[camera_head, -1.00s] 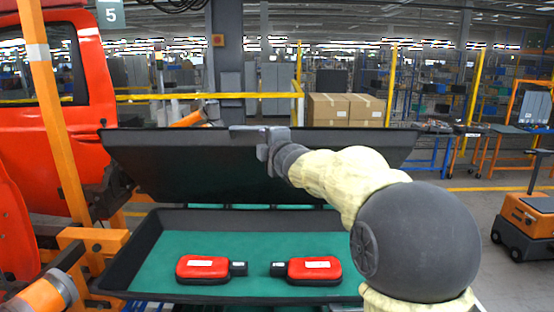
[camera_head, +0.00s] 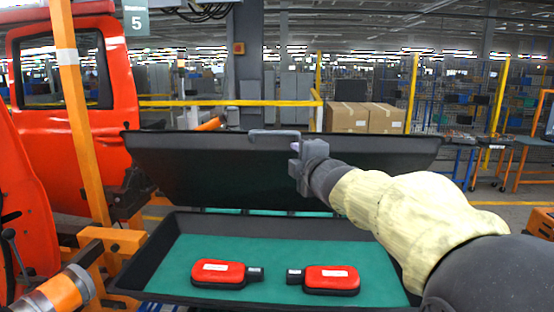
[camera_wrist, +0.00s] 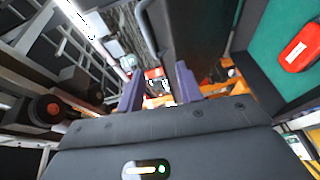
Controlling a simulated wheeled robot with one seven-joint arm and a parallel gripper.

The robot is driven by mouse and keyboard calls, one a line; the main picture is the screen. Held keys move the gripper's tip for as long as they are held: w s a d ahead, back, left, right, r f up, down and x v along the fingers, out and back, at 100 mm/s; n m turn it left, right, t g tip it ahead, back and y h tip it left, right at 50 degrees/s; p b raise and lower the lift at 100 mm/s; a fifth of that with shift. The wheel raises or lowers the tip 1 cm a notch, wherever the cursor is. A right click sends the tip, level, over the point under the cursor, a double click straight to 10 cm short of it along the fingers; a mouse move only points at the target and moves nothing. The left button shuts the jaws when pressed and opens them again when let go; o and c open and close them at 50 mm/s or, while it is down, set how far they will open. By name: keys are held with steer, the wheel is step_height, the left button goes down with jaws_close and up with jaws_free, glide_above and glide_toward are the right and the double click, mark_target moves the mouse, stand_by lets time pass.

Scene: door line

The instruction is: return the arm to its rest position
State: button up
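My arm reaches in from the right in the head view, and my gripper (camera_head: 298,165) is in front of the raised black lid (camera_head: 210,165). The gripper is just right of and below the grey handle (camera_head: 274,134) on the lid's top edge. In the wrist view the two fingers (camera_wrist: 158,92) stand apart with only background between them. The handle (camera_wrist: 146,28) and the lid (camera_wrist: 200,32) show beyond the fingers, and the handle is outside the grip.
The open black case (camera_head: 165,245) has a green lining and holds two red tools (camera_head: 219,273) (camera_head: 331,279). An orange post (camera_head: 78,110) and a red vehicle cab (camera_head: 100,140) stand at left. Cardboard boxes (camera_head: 347,117) and yellow rails are behind.

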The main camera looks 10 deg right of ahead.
steer(key=s+d+f+m+g+h, duration=0.1)
steer(key=s+f+m+g, duration=0.15)
steer(key=f, duration=0.45)
steer(key=s+f+m+g+h+b, duration=0.1)
steer(key=s+f+m+g, duration=0.1)
steer(key=f+m, duration=0.35)
steer(key=s+d+f+m+g+h, duration=0.1)
steer(key=s+f+m+g, duration=0.1)
steer(key=f, duration=0.7)
steer(key=s+a+f+m+g+b, duration=0.1)
steer(key=s+a+f+m+g, duration=0.2)
steer(key=s+f+m+g, duration=0.5)
steer(key=s+f+m, duration=0.1)
steer(key=s+f, duration=0.8)
steer(key=s, duration=0.2)
steer(key=shift+s+f+y, duration=0.15)
steer(key=shift+s+y, duration=0.15)
steer(key=shift+s, duration=0.05)
